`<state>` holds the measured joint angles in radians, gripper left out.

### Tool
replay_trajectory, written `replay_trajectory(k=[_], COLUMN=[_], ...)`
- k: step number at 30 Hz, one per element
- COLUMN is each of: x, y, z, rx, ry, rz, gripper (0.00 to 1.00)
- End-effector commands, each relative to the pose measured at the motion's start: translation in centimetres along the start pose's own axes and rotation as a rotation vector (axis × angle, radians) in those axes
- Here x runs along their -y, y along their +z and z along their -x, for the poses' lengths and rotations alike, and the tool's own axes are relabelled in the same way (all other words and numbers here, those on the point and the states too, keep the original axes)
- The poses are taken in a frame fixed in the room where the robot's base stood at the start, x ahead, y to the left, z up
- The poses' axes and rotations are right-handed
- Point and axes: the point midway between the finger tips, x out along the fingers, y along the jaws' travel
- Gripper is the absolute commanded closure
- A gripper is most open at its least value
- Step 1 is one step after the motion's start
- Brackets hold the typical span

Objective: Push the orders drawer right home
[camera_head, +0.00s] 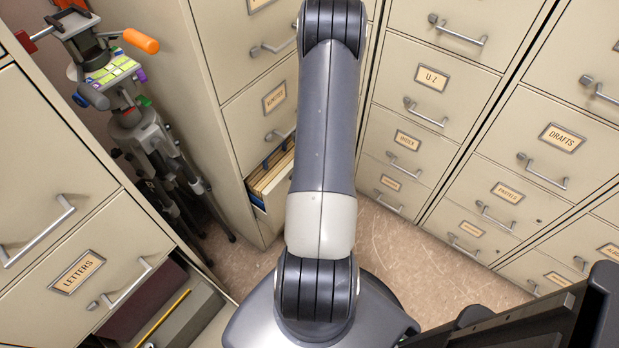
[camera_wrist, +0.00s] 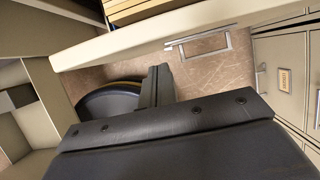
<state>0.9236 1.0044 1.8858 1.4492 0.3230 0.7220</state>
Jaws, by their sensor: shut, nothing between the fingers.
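An open drawer (camera_head: 258,200) with tan folders in it stands out from the middle cabinet, partly hidden behind my arm. Its label cannot be read, so I cannot tell from the writing whether it is the orders drawer. My gripper (camera_wrist: 160,72) is shut and empty, just below that drawer front in the picture. I cannot tell whether it touches it. In the head view my gripper is hidden behind the arm.
Closed cabinets with U-Z (camera_head: 432,77) and DRAFTS (camera_head: 562,138) drawers stand on the right. The LETTERS drawer (camera_head: 77,272) is at the left. A tripod (camera_head: 160,150) stands between the left and middle cabinets. Bare floor (camera_head: 385,235) shows right of my arm.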

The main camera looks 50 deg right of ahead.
Motion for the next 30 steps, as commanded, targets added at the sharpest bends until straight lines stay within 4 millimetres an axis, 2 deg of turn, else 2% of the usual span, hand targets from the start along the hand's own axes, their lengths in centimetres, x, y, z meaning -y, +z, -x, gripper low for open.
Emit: replay_trajectory(k=[5, 17, 25, 30], x=[0.0, 0.0, 0.0, 0.0], y=[1.5, 1.7, 5.4, 6.0], z=[-0.4, -0.6, -1.7, -2.3], rx=[-0.001, -0.001, 0.001, 0.000], ry=[0.000, 0.000, 0.002, 0.000], rz=[-0.001, -0.002, 0.003, -0.002], gripper=[1.00, 1.00, 1.00, 1.00])
